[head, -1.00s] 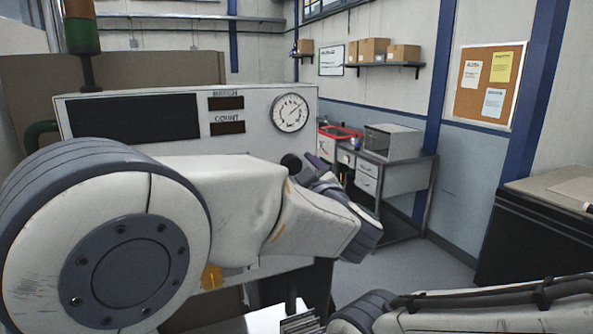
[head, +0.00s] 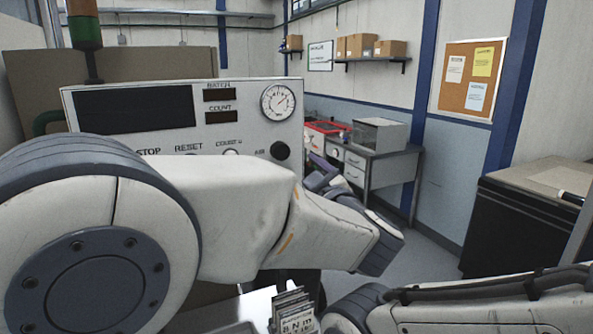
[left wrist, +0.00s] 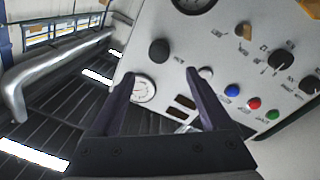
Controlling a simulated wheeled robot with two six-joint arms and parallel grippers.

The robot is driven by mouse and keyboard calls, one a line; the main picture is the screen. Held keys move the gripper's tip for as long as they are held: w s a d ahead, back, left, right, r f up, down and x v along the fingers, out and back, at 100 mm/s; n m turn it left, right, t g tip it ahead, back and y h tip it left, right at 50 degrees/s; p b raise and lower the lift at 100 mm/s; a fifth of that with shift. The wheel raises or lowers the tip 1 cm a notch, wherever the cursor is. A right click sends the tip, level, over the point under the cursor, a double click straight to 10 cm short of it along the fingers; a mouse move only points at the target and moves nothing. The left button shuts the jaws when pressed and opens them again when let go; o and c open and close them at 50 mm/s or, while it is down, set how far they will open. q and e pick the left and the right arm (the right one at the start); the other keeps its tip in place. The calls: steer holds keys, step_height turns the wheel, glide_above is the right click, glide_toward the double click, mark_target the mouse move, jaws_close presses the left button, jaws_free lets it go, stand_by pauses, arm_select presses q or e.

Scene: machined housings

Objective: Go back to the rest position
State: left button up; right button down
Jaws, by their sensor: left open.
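My left gripper (head: 322,180) shows partly in the head view, beyond my own left arm, in front of the right end of a control panel (head: 240,133). In the left wrist view, its two dark fingers (left wrist: 158,76) are spread apart with nothing between them. The panel (left wrist: 222,48) lies beyond the fingertips; I cannot tell the exact distance. My right arm comes in at the lower right of the head view, and its gripper is out of view.
The panel carries a round gauge (head: 279,101), a dark display (head: 135,109) and a row of controls. A signal light (head: 84,24) stands behind it. A bench (head: 385,165) and a dark cabinet (head: 520,225) stand at the right. A small rack of cards (head: 293,310) sits low in front.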

arm_select(q)
steer(key=shift+s+d, duration=0.2)
steer(key=w+a+f+m+g+h, duration=0.15)
steer(key=a+f+m+h, duration=0.25)
steer(key=f, duration=0.4)
steer(key=w+a+f+m+g+h, duration=0.1)
steer(key=a+f+m+g+h, duration=0.3)
steer(key=f, duration=0.3)
steer(key=s+a+f+m+g+y, duration=0.1)
steer(key=s+a+f+g, duration=0.3)
steer(key=s, duration=0.3)
steer(key=s+a+f+m+g, duration=0.1)
steer(key=s+a+f+g, duration=0.1)
steer(key=s+a+f, duration=0.4)
steer(key=s+a+f+m+g+y, duration=0.1)
steer(key=s+a+f+g, duration=0.2)
steer(key=s+f, duration=0.4)
steer(key=s+d+r+m+g, duration=0.1)
steer(key=s+d+r+m, duration=0.2)
steer(key=s+d, duration=0.4)
steer(key=s+d+r+m+g+h, duration=0.1)
steer(key=s+d+r+m+g, duration=0.1)
steer(key=s+d, duration=0.5)
steer(key=shift+s+r+m, duration=0.35)
steer(key=shift+r+m, duration=0.5)
steer(key=shift+m, duration=0.15)
